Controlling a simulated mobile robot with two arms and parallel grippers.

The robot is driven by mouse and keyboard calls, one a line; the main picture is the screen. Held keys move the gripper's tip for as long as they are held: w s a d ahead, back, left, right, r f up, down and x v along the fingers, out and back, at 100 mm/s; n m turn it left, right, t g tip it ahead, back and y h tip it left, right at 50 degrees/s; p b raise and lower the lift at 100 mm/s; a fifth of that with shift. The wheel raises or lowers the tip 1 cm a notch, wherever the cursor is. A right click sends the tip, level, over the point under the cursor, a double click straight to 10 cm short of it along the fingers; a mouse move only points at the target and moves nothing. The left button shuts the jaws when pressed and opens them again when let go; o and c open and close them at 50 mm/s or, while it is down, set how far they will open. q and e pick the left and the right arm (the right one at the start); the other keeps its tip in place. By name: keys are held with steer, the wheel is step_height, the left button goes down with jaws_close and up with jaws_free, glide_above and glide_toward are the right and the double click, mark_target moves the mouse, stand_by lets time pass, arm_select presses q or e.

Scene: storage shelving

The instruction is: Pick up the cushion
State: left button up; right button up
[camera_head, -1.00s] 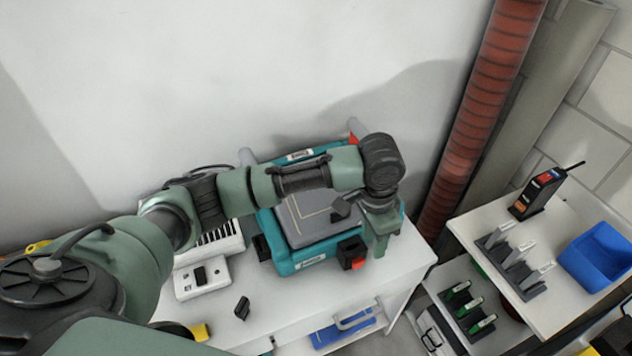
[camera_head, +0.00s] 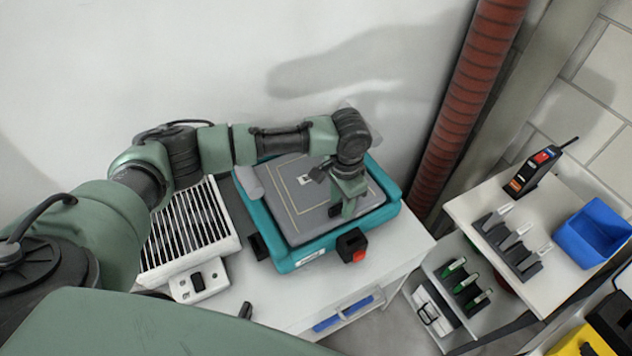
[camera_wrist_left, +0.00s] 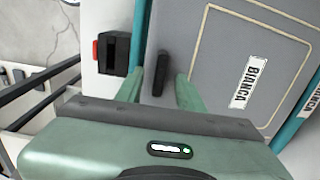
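A flat grey pad (camera_head: 300,194) with tan line trim and a pale label is the only cushion-like thing in view. It lies within a teal frame (camera_head: 285,262) on the white bench. In the left wrist view the pad (camera_wrist_left: 225,85) has a label reading "BIANCA". My left gripper (camera_head: 348,208) points down over the pad's right part. In the left wrist view its two green fingers (camera_wrist_left: 160,90) are apart, with a small dark handle-like piece (camera_wrist_left: 160,72) between them; contact cannot be told. My right gripper is out of view.
A white slatted unit (camera_head: 190,228) stands left of the teal frame. A black-and-red block (camera_head: 352,246) is at its front. A red ribbed pipe (camera_head: 468,100) rises behind right. A shelf at right holds a blue bin (camera_head: 597,232) and a black handheld device (camera_head: 535,170). The bench's front right is clear.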

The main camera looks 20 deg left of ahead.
arm_select(q)
steer(key=shift+d, duration=0.1)
jaws_close()
stand_by(1.3)
